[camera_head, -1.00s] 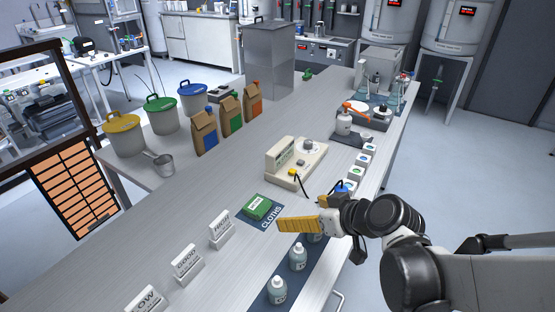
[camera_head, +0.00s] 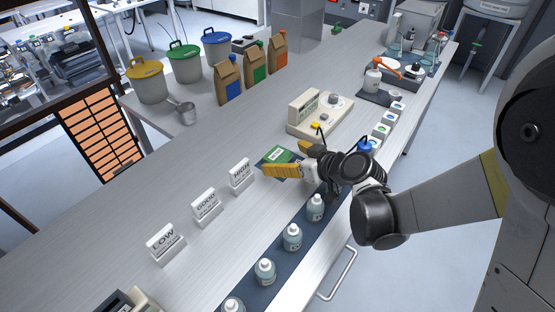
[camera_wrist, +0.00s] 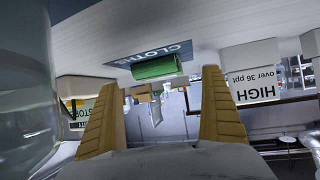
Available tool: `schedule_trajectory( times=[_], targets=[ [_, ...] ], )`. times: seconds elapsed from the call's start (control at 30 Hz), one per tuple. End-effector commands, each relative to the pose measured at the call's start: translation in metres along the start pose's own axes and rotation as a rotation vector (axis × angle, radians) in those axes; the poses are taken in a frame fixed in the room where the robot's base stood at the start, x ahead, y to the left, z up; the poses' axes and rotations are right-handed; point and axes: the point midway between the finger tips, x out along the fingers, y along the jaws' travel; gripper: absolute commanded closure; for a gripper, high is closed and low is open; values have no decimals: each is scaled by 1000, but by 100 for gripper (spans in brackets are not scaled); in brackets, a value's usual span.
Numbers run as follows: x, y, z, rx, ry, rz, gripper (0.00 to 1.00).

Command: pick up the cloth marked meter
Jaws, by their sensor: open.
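The green folded cloth (camera_head: 283,154) lies on the dark blue CLOTHS mat (camera_head: 266,162) on the bench. Its white label is too small to read. My gripper (camera_head: 285,160) is open, its yellow fingers low over the near part of the mat, partly hiding cloth and mat. In the wrist view, which is upside down, the cloth (camera_wrist: 155,67) shows ahead, between the two spread fingers (camera_wrist: 160,82). Nothing is between the fingertips, and they look apart from the cloth.
A beige meter (camera_head: 315,118) stands just behind the mat. The HIGH sign (camera_head: 241,175) stands close to its left, with GOOD and LOW signs farther left. Several bottles (camera_head: 292,237) line a blue strip in front. Paper bags and lidded buckets stand behind.

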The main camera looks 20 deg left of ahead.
Motion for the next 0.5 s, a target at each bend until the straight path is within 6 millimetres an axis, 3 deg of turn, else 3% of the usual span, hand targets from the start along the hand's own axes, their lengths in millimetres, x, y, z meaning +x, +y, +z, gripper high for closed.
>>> schedule_trajectory(
  times=[0.2, 0.43, 0.47, 0.5],
  targets=[
    [35, 0, 2, -1, 0, -1, 5],
    [37, 0, 0, 1, 0, 0, 5],
    [37, 0, 0, 1, 0, 0, 11],
    [37, 0, 0, 1, 0, 0, 24]
  ],
)
